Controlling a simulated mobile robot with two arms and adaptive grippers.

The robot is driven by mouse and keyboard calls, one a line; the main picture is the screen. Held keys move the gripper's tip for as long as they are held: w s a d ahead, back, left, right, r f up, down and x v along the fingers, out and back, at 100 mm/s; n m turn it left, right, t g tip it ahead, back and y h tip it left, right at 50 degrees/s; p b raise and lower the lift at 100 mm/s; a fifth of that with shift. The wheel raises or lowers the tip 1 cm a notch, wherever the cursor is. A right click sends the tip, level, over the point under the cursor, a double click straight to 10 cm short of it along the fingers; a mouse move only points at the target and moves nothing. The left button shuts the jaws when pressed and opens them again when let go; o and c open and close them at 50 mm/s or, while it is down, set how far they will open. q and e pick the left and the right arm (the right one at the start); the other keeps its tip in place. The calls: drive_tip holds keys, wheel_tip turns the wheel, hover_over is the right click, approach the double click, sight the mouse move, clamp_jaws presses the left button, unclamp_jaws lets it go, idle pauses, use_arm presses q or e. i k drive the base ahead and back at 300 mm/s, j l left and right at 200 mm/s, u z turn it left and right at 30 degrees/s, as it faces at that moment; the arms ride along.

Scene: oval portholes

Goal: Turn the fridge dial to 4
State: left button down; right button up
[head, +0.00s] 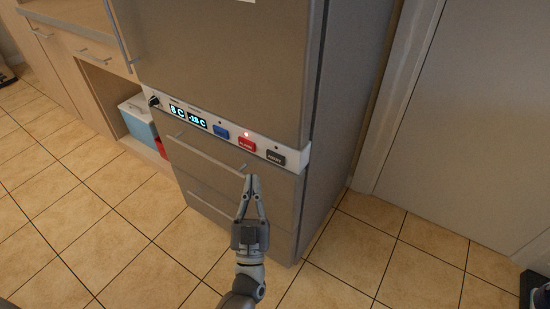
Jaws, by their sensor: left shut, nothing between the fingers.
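The fridge dial (153,101) is a small black knob at the left end of the white control panel (209,114) on the grey fridge (215,60). Its setting is too small to read. Beside it a display (188,116) shows "8 C" and "-18 C". My left gripper (252,178) is shut and empty, with its fingertips in front of the drawer just below the panel's red button (246,144). It is well to the right of the dial and apart from it. My right gripper is not in view.
A blue button (221,132) and a black button (275,157) flank the red one, above which a small light glows. Drawer handles (205,151) stick out below the panel. A blue and white cooler (139,122) stands left of the fridge. Tiled floor (70,230) in front is clear.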

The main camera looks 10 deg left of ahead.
sight(154, 101)
drive_tip(key=u, duration=1.25)
